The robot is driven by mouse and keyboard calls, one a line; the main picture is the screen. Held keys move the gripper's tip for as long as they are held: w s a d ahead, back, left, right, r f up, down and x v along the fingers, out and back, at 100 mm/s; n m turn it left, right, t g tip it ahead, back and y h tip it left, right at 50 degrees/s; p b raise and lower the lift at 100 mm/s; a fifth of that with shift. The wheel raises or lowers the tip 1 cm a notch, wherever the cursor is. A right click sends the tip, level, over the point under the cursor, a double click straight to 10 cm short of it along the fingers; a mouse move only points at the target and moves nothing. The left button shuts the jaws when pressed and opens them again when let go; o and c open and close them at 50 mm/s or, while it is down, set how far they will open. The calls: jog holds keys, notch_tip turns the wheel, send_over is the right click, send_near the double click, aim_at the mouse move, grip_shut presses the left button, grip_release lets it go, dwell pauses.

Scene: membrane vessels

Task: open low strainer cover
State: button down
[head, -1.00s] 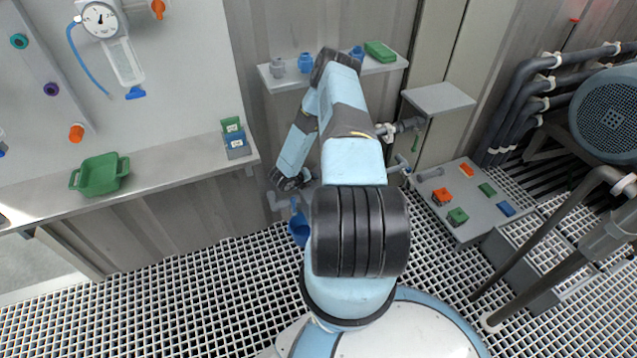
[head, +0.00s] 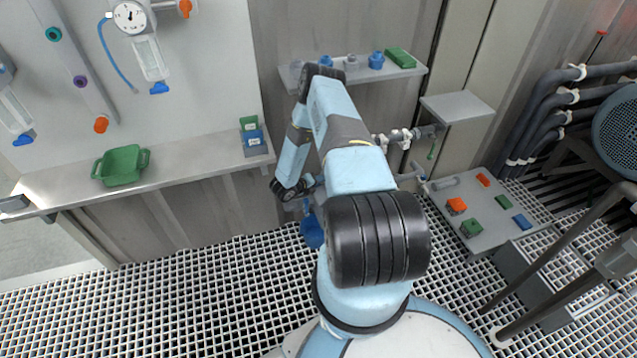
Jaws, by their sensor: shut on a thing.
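The low strainer is a blue bowl-shaped body (head: 312,232) low against the wall, just left of my thick black arm joint, which hides part of it. A narrow blue part shows above the bowl. My gripper (head: 308,186) is at the strainer's top, at the end of my folded arm, and is shut. My arm hides most of its fingers, and the held part, which seems to be the strainer cover, does not show clearly. I cannot tell how far the cover is turned or raised.
A wall shelf (head: 408,70) with small fittings is behind my elbow. Valved pipework (head: 400,137) is right of my arm. A grey bench (head: 492,236) with coloured blocks stands right. A counter (head: 190,165) with a green tray (head: 121,166) is left. The grating floor is clear at left.

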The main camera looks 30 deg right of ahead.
jog(key=shift+a+f, duration=0.1)
jog(key=c, duration=0.8)
grip_release()
jog(key=shift+c, duration=0.2)
